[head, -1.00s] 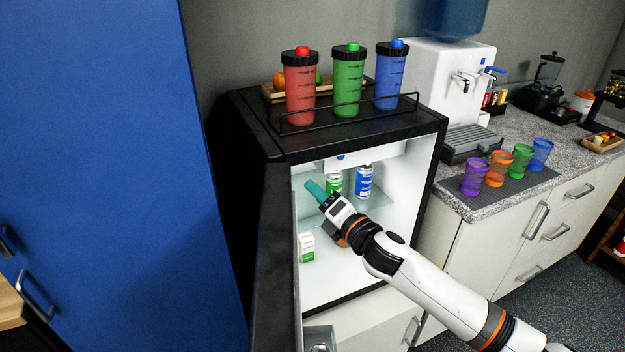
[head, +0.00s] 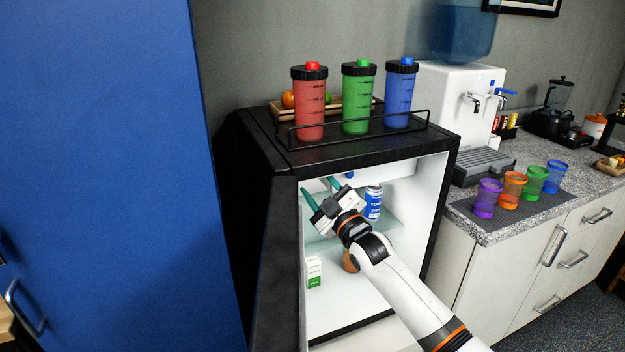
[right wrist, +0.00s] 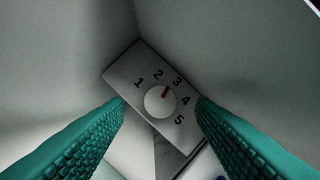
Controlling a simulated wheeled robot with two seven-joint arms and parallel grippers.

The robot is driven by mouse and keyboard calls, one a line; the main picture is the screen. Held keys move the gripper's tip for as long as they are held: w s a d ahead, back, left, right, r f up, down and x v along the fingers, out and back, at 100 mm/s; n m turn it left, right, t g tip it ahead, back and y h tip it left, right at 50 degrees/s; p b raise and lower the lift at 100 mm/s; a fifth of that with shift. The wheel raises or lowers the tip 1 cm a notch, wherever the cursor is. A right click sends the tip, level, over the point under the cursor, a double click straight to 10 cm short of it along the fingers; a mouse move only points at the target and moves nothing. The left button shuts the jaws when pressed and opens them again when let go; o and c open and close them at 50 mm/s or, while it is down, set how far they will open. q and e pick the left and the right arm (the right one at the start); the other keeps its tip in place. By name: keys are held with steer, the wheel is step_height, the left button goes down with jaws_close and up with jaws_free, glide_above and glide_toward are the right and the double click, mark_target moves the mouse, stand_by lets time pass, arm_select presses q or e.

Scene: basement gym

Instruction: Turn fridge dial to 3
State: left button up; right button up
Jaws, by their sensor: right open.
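The fridge dial (right wrist: 158,104) is a round white knob on a pale plate (right wrist: 122,72) numbered 1 to 5, in the right wrist view. In the head view this gripper (head: 320,191) is inside the upper left of the open fridge (head: 277,151). The dial cannot be made out there. My left gripper is not in view.
The fridge door (head: 276,270) stands open at the left. A blue can (head: 373,204) stands on the glass shelf, right of my gripper. A green and white carton (head: 314,272) is lower down. Red (head: 310,108), green (head: 357,100) and blue (head: 399,95) shakers stand on the fridge.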

steer(key=shift+x, duration=1.35)
steer(key=c, duration=1)
steer(key=shift+o, duration=0.2)
steer(key=m+t+h, duration=0.1)
steer(key=m, duration=0.3)
steer(key=shift+b, duration=0.3)
steer(key=o, duration=1)
steer(key=shift+c, duration=0.2)
